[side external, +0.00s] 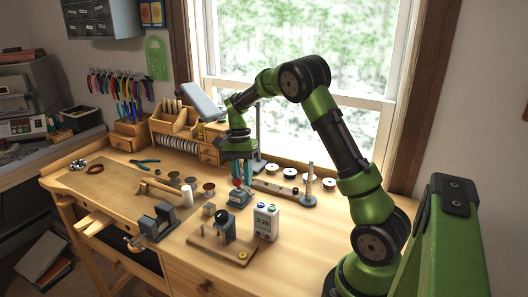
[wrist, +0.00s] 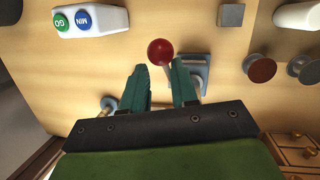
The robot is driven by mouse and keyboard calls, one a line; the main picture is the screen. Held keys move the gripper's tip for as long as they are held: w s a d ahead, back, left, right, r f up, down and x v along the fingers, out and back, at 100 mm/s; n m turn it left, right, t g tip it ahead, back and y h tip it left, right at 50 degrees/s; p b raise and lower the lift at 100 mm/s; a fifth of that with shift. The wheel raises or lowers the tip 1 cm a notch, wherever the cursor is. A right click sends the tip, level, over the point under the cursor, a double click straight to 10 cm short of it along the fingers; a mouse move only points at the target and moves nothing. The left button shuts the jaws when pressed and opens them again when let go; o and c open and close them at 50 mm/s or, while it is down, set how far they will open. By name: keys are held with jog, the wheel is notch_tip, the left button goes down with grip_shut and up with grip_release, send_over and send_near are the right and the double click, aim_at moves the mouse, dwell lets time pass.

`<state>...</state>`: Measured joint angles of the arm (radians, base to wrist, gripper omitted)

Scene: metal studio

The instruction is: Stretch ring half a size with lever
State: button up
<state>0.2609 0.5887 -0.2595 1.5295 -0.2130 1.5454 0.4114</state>
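The lever's red ball knob (side external: 237,183) stands above a small blue-grey metal base (side external: 239,198) on the bench. In the wrist view the red knob (wrist: 162,52) is just ahead of the fingertips, roughly in line with the gap between them. The grey base (wrist: 203,72) is partly hidden behind the right finger. My gripper (side external: 239,170) points down over the lever; in the wrist view my gripper (wrist: 159,76) is open, with nothing clearly held. I cannot tell whether the fingers touch the lever. I cannot make out a ring.
A tapered upright stick (side external: 310,180) stands to the right, near several spools. A vise (side external: 156,222) is at left. The bench's right front is clear.

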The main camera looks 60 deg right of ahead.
jog(key=o, duration=0.4)
jog(key=shift+w+a, duration=0.1)
jog(key=v, duration=1.7)
jog(key=shift+f, duration=0.1)
